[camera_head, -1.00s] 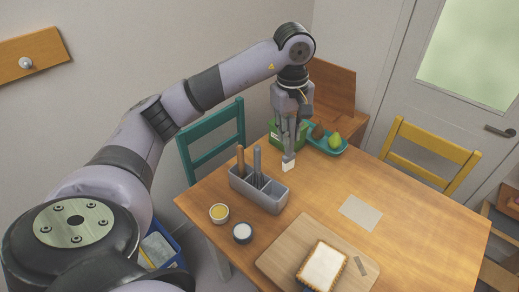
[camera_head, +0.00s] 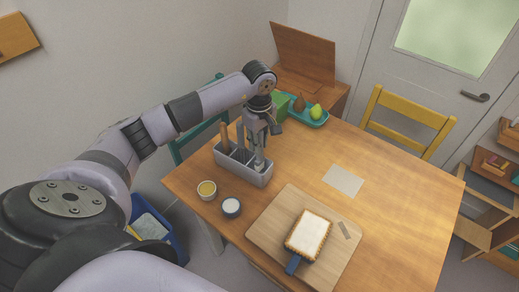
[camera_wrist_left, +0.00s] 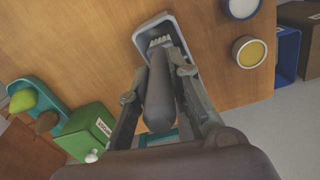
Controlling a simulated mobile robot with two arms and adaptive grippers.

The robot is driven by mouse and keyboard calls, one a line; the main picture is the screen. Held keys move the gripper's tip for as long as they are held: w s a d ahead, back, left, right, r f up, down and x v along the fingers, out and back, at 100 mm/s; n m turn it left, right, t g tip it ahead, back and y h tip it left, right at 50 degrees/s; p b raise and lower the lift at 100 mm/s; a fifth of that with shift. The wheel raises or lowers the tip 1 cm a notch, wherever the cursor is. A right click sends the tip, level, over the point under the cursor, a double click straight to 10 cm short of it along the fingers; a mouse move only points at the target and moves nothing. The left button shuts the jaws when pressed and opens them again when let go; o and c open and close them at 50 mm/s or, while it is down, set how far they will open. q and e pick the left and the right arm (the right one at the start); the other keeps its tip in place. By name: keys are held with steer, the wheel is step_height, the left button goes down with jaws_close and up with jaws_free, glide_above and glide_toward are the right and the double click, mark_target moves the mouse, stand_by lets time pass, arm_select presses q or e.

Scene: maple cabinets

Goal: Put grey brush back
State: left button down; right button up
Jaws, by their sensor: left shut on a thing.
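My left gripper (camera_head: 257,152) is shut on the grey brush, upright over the right end of the grey holder (camera_head: 231,164). In the left wrist view the brush's dark grey handle (camera_wrist_left: 160,92) sits between the two fingers. Its pale bristled end points down at the holder (camera_wrist_left: 143,33). I cannot tell how far that end is inside the right compartment. A brown handle (camera_head: 224,136) and another grey handle (camera_head: 240,136) stand in the holder further left. My right gripper is not in view.
Two small cups, one yellow (camera_head: 207,189) and one white (camera_head: 231,206), stand in front of the holder. A green box (camera_head: 281,106) and a teal tray (camera_head: 314,121) with fruit are behind. A cutting board (camera_head: 270,230) lies at front right.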

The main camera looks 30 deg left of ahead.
mark_target(259, 159)
arm_select(q)
step_height(259, 159, down, 3)
steer(key=shift+f+p, duration=0.2)
steer(key=shift+p, duration=0.25)
steer(key=shift+f, duration=0.45)
steer(key=shift+f, duration=0.1)
steer(key=c, duration=1.5)
jaws_free()
